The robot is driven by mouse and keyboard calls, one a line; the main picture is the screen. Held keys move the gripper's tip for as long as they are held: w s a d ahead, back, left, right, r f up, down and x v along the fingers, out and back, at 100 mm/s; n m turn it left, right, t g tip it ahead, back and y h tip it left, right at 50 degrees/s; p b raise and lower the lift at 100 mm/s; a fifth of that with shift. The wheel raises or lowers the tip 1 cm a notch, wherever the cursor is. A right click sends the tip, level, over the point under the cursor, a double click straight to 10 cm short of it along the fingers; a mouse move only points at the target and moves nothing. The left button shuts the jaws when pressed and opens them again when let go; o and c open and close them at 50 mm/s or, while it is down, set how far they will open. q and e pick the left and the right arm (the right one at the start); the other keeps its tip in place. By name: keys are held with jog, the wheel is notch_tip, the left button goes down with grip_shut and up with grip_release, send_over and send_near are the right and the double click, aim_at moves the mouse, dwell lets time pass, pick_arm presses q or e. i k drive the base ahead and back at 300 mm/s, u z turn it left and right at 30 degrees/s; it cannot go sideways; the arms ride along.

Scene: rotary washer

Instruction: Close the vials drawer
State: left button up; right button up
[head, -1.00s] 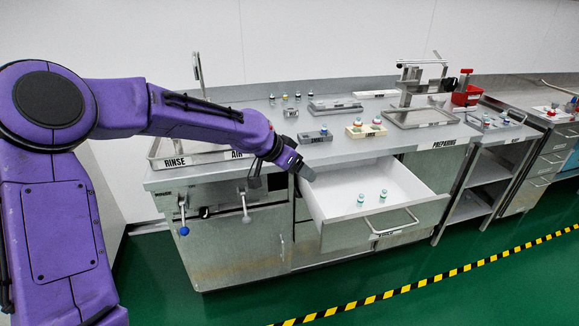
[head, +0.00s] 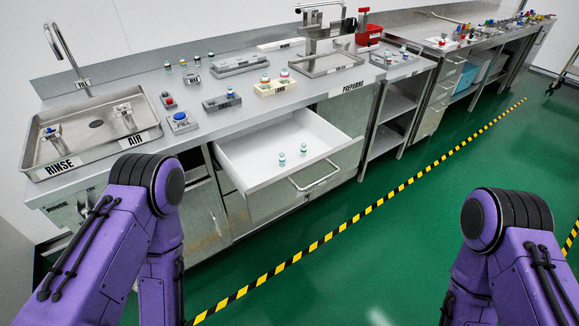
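The vials drawer (head: 262,187) is pulled out from the steel counter, with a white interior and a bar handle (head: 316,178) on its front. Two small vials (head: 292,154) with teal parts stand inside it. My purple left arm shows at the lower left and my purple right arm at the lower right. Both grippers are out of the picture. Nothing of mine is seen touching the drawer.
Open shelves (head: 397,106) stand right of the drawer. The green floor before it is clear, with a yellow-black stripe (head: 347,226).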

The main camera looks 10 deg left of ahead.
aim_at(248, 157)
jog(key=u, duration=0.2)
jog(key=i, duration=1.15)
jog(key=z, duration=0.3)
